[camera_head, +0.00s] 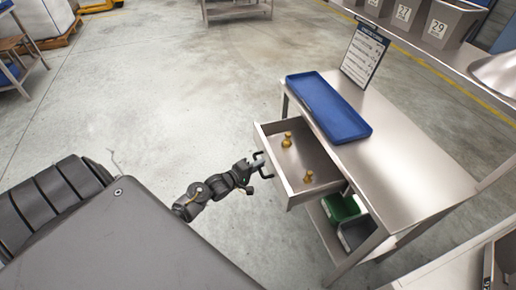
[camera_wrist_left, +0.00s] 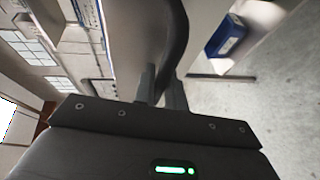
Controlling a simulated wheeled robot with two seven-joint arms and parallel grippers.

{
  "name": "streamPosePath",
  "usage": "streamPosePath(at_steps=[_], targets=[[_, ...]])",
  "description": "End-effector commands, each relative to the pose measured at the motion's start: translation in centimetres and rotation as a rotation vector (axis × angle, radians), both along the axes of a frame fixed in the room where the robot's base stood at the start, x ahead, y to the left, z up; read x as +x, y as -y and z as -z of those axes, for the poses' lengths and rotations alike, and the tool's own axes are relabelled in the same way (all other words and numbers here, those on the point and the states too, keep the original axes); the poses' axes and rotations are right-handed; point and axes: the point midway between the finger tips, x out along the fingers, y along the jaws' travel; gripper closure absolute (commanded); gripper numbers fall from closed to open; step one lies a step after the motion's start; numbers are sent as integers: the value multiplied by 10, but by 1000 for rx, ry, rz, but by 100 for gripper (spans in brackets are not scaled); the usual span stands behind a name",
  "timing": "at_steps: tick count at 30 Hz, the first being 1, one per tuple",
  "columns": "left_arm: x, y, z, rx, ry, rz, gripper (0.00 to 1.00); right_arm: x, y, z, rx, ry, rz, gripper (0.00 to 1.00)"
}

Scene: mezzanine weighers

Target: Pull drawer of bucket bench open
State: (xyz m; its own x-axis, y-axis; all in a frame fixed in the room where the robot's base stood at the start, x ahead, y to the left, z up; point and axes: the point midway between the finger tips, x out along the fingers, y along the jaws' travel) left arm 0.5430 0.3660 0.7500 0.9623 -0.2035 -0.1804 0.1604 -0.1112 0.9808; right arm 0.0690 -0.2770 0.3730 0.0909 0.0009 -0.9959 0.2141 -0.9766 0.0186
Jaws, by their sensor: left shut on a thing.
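The bench drawer (camera_head: 290,195) is pulled out from under the steel bench top (camera_head: 385,155) in the head view. It stands open, with two small brass weights (camera_head: 287,140) (camera_head: 308,176) on its floor. My left gripper (camera_head: 257,167) is at the drawer front, shut on the dark drawer handle. In the left wrist view the dark curved handle (camera_wrist_left: 174,45) passes between the fingers of my left gripper (camera_wrist_left: 161,85). My right gripper is not in view.
A blue tray (camera_head: 328,107) and an upright sign (camera_head: 364,50) are on the bench. A green bin (camera_head: 340,208) and a dark bin (camera_head: 356,234) sit on the lower shelf. Numbered grey buckets (camera_head: 441,24) stand at the upper right. The floor left of the drawer is clear.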

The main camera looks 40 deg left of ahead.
Motion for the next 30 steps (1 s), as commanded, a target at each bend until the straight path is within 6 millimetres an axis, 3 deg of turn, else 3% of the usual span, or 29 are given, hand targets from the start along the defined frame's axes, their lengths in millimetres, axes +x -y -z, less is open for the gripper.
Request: streamPosePath(at_steps=[12, 13, 18, 26, 30], targets=[[0, 0, -1, 1, 2, 4, 100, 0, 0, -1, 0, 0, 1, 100], [0, 0, -1, 1, 2, 4, 86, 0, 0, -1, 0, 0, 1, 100], [-1, 0, 0, 1, 2, 4, 66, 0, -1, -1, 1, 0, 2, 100], [-1, 0, 0, 0, 1, 4, 66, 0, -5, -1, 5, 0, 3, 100], [-12, -2, -1, 0, 0, 5, 66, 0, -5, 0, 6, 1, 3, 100]])
